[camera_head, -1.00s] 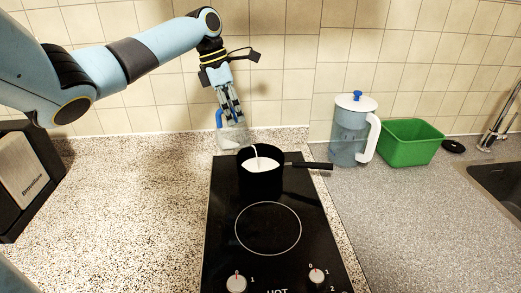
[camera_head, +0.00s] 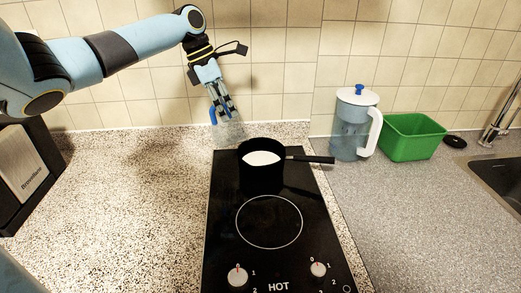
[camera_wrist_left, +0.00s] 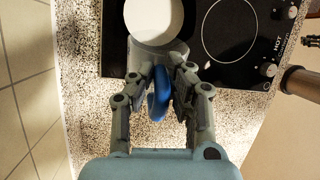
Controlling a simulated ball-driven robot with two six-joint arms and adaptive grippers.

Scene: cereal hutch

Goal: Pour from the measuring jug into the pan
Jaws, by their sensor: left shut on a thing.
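The clear measuring jug (camera_head: 231,131) has a blue handle (camera_head: 213,116) and hangs at the back left of the black pan (camera_head: 262,178). My left gripper (camera_head: 227,114) is shut on the blue handle, which also shows between the fingers in the left wrist view (camera_wrist_left: 158,95). The jug's body is faint against the counter and wall, so its exact tilt and contents are hard to tell. No stream falls from it. The pan stands upright at the back of the hob with white liquid (camera_head: 262,158) inside. My right gripper is not in view.
The black hob (camera_head: 226,240) has an empty ring in front of the pan. The pan's handle (camera_head: 312,159) points right. A lidded pitcher (camera_head: 350,132) and green tub (camera_head: 411,139) stand to the right, near the sink. The speckled counter at left is clear up to a black appliance (camera_head: 25,175).

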